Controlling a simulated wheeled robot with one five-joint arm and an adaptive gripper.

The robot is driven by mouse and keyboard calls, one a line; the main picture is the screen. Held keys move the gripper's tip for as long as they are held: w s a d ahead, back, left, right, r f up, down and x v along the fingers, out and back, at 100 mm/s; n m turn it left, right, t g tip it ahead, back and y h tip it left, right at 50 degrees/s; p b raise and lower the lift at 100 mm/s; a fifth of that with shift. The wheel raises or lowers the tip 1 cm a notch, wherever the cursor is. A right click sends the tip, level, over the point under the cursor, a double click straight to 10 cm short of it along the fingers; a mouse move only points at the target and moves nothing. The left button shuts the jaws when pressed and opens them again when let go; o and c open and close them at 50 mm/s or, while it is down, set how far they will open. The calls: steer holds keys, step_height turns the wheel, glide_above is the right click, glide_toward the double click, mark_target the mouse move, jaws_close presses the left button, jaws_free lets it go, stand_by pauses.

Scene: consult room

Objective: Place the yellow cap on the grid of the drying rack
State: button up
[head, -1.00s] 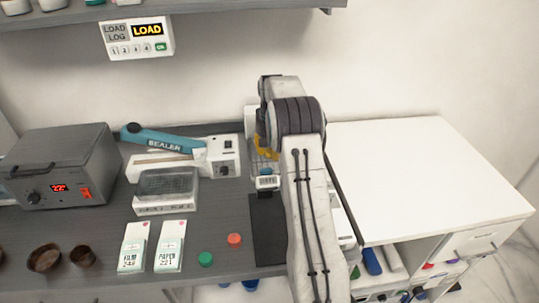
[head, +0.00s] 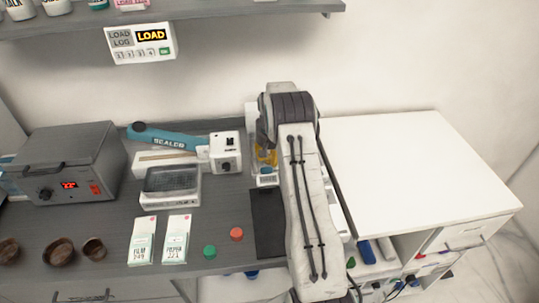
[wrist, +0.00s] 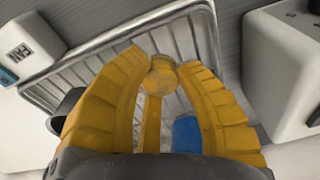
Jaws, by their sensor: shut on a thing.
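My gripper (wrist: 163,72) has yellow ribbed fingers, shut on the round yellow cap (wrist: 162,80) between their tips in the wrist view. The drying rack (wrist: 90,67), a pale metal grid with a raised rim, lies below and beyond the fingers. The cap overlaps the grid in the picture; I cannot tell whether it touches it. In the head view my gripper (head: 265,157) shows only as a bit of yellow beside my arm, which hides the cap and most of the area around it.
A white FAN box (wrist: 28,50) and a white device with a knob (wrist: 290,60) flank the rack. A blue thing (wrist: 187,135) shows between my fingers. The sealer (head: 226,152), film boxes (head: 142,240), a green cap (head: 210,251) and a red cap (head: 236,234) are left of my arm.

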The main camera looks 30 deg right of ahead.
steer(key=shift+f, duration=0.1)
steer(key=shift+f, duration=0.15)
steer(key=o, duration=0.8)
steer(key=shift+o, duration=0.2)
steer(key=shift+r, duration=0.25)
